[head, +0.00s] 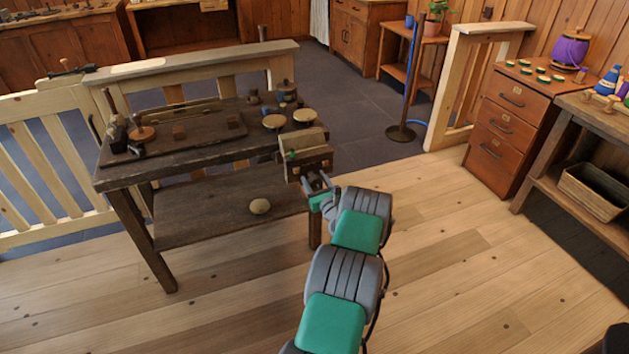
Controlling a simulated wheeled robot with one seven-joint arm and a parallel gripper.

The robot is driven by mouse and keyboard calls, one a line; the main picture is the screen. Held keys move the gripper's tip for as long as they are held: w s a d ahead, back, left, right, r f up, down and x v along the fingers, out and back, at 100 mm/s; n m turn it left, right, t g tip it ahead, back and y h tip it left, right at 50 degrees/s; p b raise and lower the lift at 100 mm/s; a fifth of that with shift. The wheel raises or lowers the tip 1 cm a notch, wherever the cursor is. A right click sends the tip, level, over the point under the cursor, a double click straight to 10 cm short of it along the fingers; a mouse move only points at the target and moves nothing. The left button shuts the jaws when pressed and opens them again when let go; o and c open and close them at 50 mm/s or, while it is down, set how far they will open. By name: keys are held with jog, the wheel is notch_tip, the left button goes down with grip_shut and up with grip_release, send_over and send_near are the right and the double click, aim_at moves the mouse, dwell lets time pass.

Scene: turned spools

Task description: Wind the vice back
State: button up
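The wooden vice (307,163) is mounted at the right end of the dark workbench (180,152). It has a pale upper jaw piece and a darker block in front, with a small green part at its left side. My gripper (315,181) is just in front of the vice's lower face, at the end of my green and grey arm. Its two grey fingers stand apart with a gap between them. I see nothing clearly held. Whether the fingers touch the vice or its handle is too small to tell.
Round-topped spools (274,122) and other turned pieces stand on the bench near the vice. A drawer cabinet (507,122) stands at the right. The plank floor (450,255) right of my arm is clear.

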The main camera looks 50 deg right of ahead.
aim_at(316, 184)
jog(key=shift+o, duration=1)
jog(key=v, duration=0.7)
jog(key=shift+s+a, duration=0.1)
jog(key=shift+s, duration=0.15)
jog(key=shift+s+a, duration=0.1)
